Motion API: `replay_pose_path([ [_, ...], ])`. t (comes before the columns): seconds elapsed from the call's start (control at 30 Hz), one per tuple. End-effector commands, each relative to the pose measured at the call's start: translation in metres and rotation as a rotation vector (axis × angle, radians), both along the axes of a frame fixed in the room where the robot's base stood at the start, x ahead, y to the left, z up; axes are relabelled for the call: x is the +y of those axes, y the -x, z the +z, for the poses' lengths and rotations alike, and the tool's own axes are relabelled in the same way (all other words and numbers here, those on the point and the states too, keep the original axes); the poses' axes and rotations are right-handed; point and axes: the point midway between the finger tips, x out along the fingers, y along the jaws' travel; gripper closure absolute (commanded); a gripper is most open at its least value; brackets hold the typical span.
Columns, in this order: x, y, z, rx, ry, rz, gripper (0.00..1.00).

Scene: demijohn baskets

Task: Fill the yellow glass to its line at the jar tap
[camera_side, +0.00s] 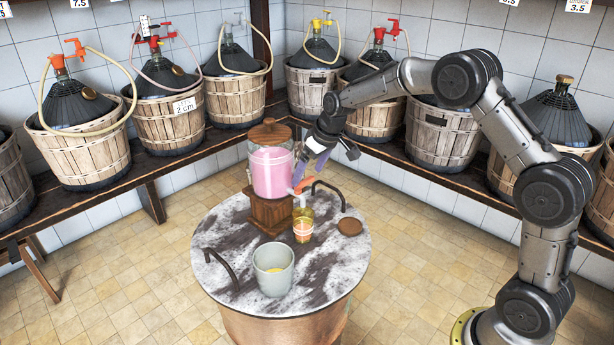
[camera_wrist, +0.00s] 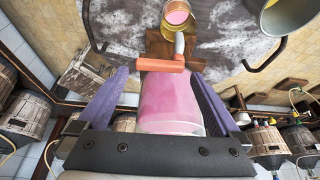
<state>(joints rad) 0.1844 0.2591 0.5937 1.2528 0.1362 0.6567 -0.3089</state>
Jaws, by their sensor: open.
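The yellow glass (camera_side: 302,231) stands upright on the round table under the jar tap. Pinkish liquid shows in it, also from above in the wrist view (camera_wrist: 177,15); I cannot tell its level against the line. The lidded glass jar (camera_side: 270,174) holds pink liquid on a wooden stand. Its tap has an orange-red handle (camera_side: 305,185), which lies crosswise in the wrist view (camera_wrist: 162,64) above a pale spout (camera_wrist: 180,43). My gripper (camera_side: 308,178) is open, its purple fingers near the handle; in the wrist view (camera_wrist: 160,74) they are spread around it, without clear contact.
A pale bucket (camera_side: 273,273) with yellowish contents stands at the table's front. A round brown disc (camera_side: 350,227) lies right of the glass. Dark curved handles (camera_side: 222,264) rise from the marbled tabletop (camera_side: 225,240). Basketed demijohns (camera_side: 85,140) line the wall benches.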

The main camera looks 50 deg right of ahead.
Motion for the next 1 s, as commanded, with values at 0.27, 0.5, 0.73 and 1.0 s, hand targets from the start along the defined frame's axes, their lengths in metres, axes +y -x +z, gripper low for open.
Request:
replay_pose_path([
  [0.27, 0.000, -0.009, -0.020, -0.002, 0.000, 0.001, 0.00],
  [0.5, 0.000, -0.009, -0.021, -0.001, 0.000, 0.001, 0.00],
  [0.73, 0.000, -0.009, -0.021, -0.001, 0.000, 0.001, 0.34],
  [1.0, 0.000, -0.009, -0.021, 0.000, 0.001, -0.001, 0.69],
])
